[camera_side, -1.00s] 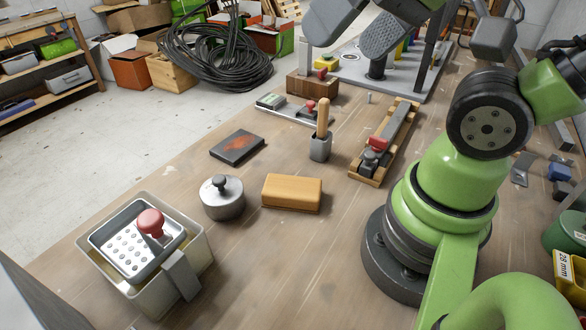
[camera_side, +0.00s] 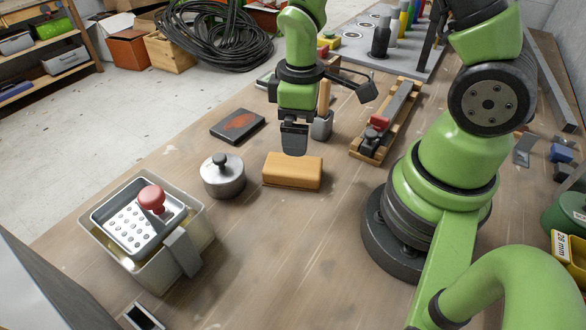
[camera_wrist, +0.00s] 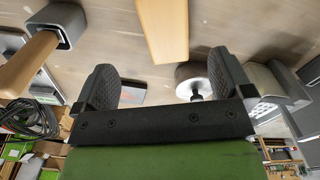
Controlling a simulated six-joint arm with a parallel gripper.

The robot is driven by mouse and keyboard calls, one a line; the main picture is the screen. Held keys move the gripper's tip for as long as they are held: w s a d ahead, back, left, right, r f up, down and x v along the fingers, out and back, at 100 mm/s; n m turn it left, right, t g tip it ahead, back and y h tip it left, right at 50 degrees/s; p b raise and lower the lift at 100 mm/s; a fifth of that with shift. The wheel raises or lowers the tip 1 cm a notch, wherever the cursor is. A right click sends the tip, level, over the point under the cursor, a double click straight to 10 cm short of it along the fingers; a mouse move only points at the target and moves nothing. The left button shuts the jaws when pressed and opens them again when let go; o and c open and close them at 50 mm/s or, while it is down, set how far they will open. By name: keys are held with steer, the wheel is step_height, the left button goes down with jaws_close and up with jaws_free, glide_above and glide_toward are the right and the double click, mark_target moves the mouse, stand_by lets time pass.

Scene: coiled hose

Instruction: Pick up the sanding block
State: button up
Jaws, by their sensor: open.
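The sanding block, a tan wooden-looking block (camera_side: 291,172), lies flat on the workbench in the middle of the side view. It also shows at the top of the wrist view (camera_wrist: 166,28), ahead of the jaws. My gripper (camera_side: 295,148) points down at the block's far edge. In the side view its fingertips overlap that edge, and I cannot tell the exact height gap. In the wrist view my gripper (camera_wrist: 163,80) has its two grey fingers wide apart, with nothing held between them.
A lidded metal pot (camera_side: 223,177) stands left of the block. A dark plate with an orange smear (camera_side: 238,125) lies behind. A bin with a perforated tray (camera_side: 190,215) is at front left. A wooden-handled tool (camera_side: 322,125) stands close behind my gripper. The bench before the block is clear.

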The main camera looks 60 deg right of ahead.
mark_target(300, 165)
step_height(300, 165, down, 4)
steer(key=shift+f, duration=0.2)
steer(key=shift+s+a+f, duration=0.15)
steer(key=shift+f, duration=1.15)
steer(key=shift+s+a+f, duration=0.1)
steer(key=shift+a+f, duration=0.05)
steer(key=shift+f, duration=1.1)
steer(key=shift+c, duration=0.2)
steer(key=c, duration=1.1)
step_height(300, 165, up, 9)
steer(key=shift+w+r, duration=0.1)
steer(key=shift+r, duration=0.1)
steer(key=w+r+m, duration=0.1)
steer(key=r, duration=0.1)
steer(key=w+r+m, duration=0.1)
steer(key=r+m, duration=0.1)
steer(key=r, duration=0.1)
steer(key=w+a+r+m, duration=0.1)
steer(key=w+r, duration=0.1)
steer(key=r, duration=0.1)
steer(key=shift+r+m, duration=0.15)
steer(key=shift+m, duration=0.15)
